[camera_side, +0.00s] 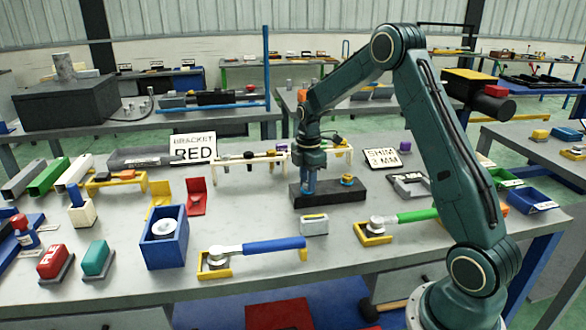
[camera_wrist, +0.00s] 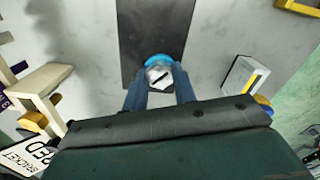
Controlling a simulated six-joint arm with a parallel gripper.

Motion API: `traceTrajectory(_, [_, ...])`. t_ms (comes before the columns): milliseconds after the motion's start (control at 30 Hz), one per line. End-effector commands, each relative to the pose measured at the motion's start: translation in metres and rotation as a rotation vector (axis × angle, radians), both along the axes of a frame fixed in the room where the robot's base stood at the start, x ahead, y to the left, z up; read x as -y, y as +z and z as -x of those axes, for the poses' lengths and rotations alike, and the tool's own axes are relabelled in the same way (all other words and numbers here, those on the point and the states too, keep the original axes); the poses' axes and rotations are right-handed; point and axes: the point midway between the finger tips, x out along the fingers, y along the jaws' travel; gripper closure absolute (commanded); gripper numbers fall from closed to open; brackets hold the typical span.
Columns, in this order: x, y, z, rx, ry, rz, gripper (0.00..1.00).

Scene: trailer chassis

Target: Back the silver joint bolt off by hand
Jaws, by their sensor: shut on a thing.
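The silver joint bolt (camera_wrist: 159,76) shows in the wrist view as a hex head with a dark line across it. A light blue ring (camera_wrist: 158,60) lies around its far side. The bolt stands at a dark bar (camera_wrist: 155,25), which is a long black block (camera_side: 335,196) on the bench in the side view. My gripper (camera_wrist: 159,88) points down, with its blue fingers on both sides of the bolt head, shut on it. In the side view my gripper (camera_side: 308,190) is at the block's left part and hides the bolt.
A yellow and blue fitting (camera_side: 347,181) stands on the block's right part. A small grey box (camera_side: 314,224), a blue-handled wrench (camera_side: 262,246) and a green-handled wrench (camera_side: 415,215) lie in front. A cream rack (camera_side: 250,158) stands behind, left of my gripper.

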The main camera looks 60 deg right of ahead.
Motion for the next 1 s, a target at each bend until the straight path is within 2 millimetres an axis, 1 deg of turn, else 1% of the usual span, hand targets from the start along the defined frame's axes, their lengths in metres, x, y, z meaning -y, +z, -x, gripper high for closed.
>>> traceTrajectory(33, [-0.001, -0.004, 0.003, -0.012, 0.0, -0.005, 0.96])
traceTrajectory(300, [-0.001, -0.004, 0.003, -0.012, -0.002, -0.005, 0.96])
traceTrajectory(333, [-0.001, -0.004, 0.003, -0.012, -0.002, -0.005, 0.69])
traceTrajectory(400, [0.0, -0.004, 0.003, -0.011, -0.002, -0.004, 0.55])
traceTrajectory(433, [0.0, -0.004, 0.003, -0.01, -0.002, -0.004, 0.51])
traceTrajectory(767, [0.0, 0.0, 0.001, -0.003, -0.001, -0.001, 0.51])
traceTrajectory(867, [0.0, 0.003, 0.0, -0.001, -0.001, 0.0, 0.51])
traceTrajectory(1000, [0.0, 0.013, 0.0, 0.0, -0.001, 0.0, 0.51])
